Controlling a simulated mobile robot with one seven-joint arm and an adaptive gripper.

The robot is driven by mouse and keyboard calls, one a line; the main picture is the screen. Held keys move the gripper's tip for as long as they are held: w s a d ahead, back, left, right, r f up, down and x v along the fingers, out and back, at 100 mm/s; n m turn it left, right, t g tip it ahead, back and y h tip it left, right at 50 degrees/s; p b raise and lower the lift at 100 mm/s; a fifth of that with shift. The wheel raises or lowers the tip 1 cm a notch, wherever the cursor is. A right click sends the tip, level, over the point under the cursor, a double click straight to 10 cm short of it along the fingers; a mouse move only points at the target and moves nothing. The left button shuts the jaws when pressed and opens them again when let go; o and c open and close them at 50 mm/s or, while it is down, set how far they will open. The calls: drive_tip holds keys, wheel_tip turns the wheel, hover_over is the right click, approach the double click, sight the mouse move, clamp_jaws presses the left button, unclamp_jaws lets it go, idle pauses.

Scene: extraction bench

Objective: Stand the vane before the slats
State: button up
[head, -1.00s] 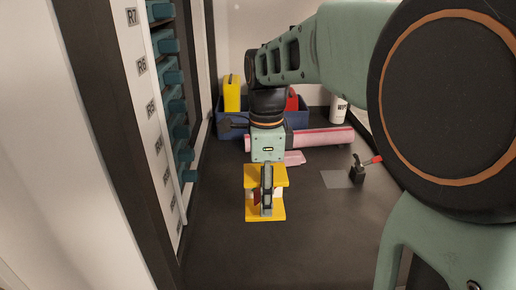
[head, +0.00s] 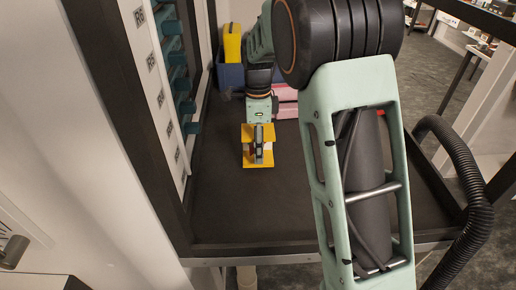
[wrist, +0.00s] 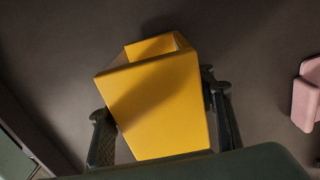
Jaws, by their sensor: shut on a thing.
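The vane (head: 247,160) is a yellow piece with a wide top and bottom and a narrower middle. It stands about upright in the head view, and in the wrist view its yellow face (wrist: 155,100) fills the middle. My gripper (head: 258,148) is shut on it, with one dark finger on each side of it in the wrist view (wrist: 160,112). I cannot tell whether its lower edge touches the dark bench top. The slats (head: 181,85) are a row of teal pieces on the white labelled panel to the left, apart from the vane.
A dark bench top (head: 240,215) is clear in front of the vane. A blue bin (head: 230,76) with a yellow item (head: 232,42) stands behind. Pink pieces (head: 287,108) lie right of my gripper. A dark frame post (head: 125,110) edges the slat panel.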

drive_tip(key=shift+f, duration=0.7)
drive_tip(key=shift+f, duration=0.15)
drive_tip(key=o, duration=1.3)
wheel_tip(320, 180, up, 12)
drive_tip(key=shift+r, duration=0.2)
drive_tip(key=shift+b, duration=0.3)
